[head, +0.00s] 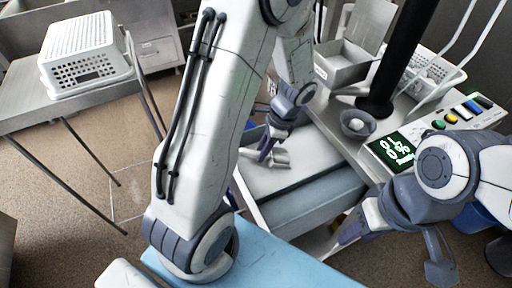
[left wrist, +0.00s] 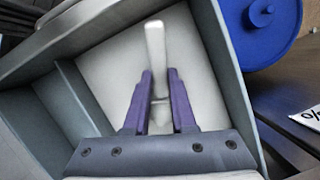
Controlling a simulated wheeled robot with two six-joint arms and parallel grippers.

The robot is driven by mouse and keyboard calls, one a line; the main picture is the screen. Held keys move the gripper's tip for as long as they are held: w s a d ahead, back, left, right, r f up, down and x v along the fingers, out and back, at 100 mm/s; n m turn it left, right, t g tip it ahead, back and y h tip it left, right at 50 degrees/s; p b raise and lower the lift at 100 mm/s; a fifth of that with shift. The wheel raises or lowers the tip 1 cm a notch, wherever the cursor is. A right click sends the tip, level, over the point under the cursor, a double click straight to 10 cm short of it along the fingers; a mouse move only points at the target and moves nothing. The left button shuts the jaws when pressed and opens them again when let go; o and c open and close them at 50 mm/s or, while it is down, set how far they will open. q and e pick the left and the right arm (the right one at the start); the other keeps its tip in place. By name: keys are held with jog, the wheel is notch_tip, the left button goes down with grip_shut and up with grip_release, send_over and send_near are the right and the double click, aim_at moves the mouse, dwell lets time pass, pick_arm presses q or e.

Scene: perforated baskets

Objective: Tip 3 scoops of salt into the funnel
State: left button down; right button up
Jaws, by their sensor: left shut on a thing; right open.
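My left gripper (head: 265,152) reaches down over a grey open drawer-like container. It is shut on a pale scoop (head: 280,158). In the left wrist view the purple fingers of my left gripper (left wrist: 160,92) close around the pale handle of the scoop (left wrist: 155,50), above a whitish surface inside the container (left wrist: 75,95). I cannot tell whether that surface is salt. A dark grey bowl-shaped vessel (head: 346,128) with a white round thing in it stands on the bench; I cannot tell whether it is the funnel. My right gripper (head: 392,252) is open and empty at the lower right.
A panel with a green display (head: 390,151) and coloured buttons lies right of the bowl. A metal bin (head: 343,70) and a black post (head: 402,50) stand behind. A white perforated basket (head: 85,50) sits on the left table. A blue round object (left wrist: 265,30) is beside the container.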

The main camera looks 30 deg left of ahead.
pick_arm(q)
jog(key=shift+s+a+r+t+h+p, duration=0.15)
jog(key=shift+r+t+h+p, duration=0.3)
jog(key=shift+r+p, duration=0.5)
jog(key=p, duration=0.1)
jog(key=r+h+p, duration=0.1)
jog(key=p, duration=0.1)
jog(key=shift+s+a+r+t+p, duration=0.1)
jog(key=shift+s+a+t+p, duration=0.15)
jog(key=shift+a+t+p, duration=0.1)
jog(key=shift+h, duration=0.35)
jog(key=r+p, duration=0.1)
jog(key=p, duration=0.1)
jog(key=a+r+p, duration=0.1)
jog(key=r+p, duration=0.1)
jog(key=s+r+p, duration=0.1)
jog(key=r+p, duration=0.1)
jog(key=shift+a, duration=0.25)
notch_tip(320, 180, up, 7)
jog(key=s+a+p, duration=0.2)
jog(key=p, duration=0.6)
jog(key=shift+a+t+h+p, duration=0.2)
jog(key=shift+t+h+p, duration=0.1)
jog(key=shift+t+p, duration=0.1)
jog(key=shift+w, duration=0.1)
